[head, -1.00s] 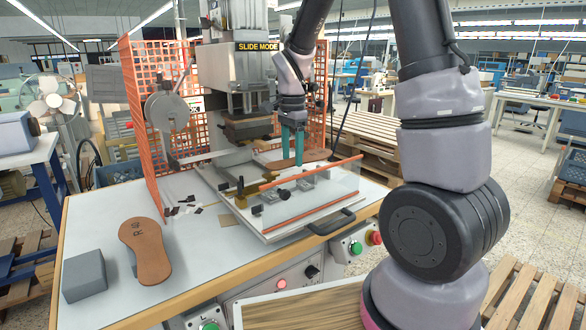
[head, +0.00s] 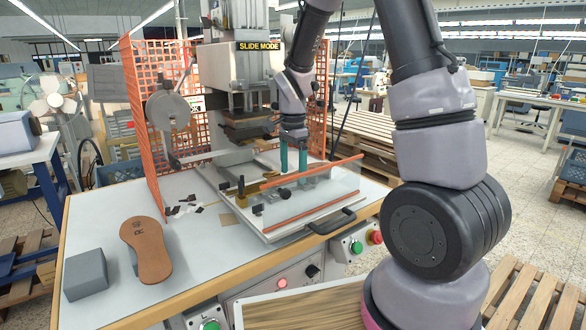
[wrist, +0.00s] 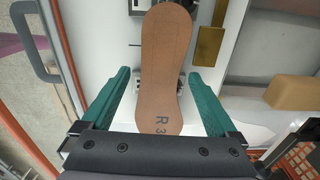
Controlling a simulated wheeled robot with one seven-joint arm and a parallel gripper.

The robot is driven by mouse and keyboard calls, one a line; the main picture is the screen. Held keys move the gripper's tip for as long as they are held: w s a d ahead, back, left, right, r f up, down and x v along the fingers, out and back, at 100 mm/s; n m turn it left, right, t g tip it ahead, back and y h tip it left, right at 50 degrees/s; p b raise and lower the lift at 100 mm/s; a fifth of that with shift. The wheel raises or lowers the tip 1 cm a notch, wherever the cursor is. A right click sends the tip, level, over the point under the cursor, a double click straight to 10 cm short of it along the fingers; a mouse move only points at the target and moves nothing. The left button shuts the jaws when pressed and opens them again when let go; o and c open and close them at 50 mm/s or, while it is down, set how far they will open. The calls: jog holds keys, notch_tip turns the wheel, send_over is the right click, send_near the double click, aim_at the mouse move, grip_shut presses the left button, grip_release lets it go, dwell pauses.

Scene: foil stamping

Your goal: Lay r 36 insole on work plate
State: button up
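A brown insole (wrist: 165,60) marked "R 3", the rest of its mark hidden by my gripper body, lies below my gripper in the wrist view. It lies over the pale plate with metal fittings. In the head view only a brown bit of it (head: 270,181) shows behind the clear guard. My gripper (head: 293,173) has two green fingers, spread apart. They stand on either side of the insole (wrist: 158,75) with visible gaps, holding nothing. The white work plate (head: 266,236) sits under the press head. Whether the insole lies flush is hidden.
A clear guard with orange strips (head: 318,205) stands before the plate. An orange mesh fence (head: 150,120) flanks the press. Dark scraps (head: 186,203) lie left of the plate.

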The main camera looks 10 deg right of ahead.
jog(key=shift+r, duration=0.1)
notch_tip(320, 180, up, 11)
jog(key=s+d+r+n+t+y, duration=0.1)
jog(key=s+d+r+n+t, duration=0.2)
jog(key=s, duration=0.6)
jog(key=s+d+r+n+t+y, duration=0.1)
jog(key=s+r+n+t, duration=0.3)
jog(key=s+r, duration=0.5)
jog(key=shift+s+d+r+n, duration=0.35)
jog(key=shift+s+d+n, duration=0.2)
jog(key=shift+d+n, duration=0.6)
jog(key=shift+a, duration=0.25)
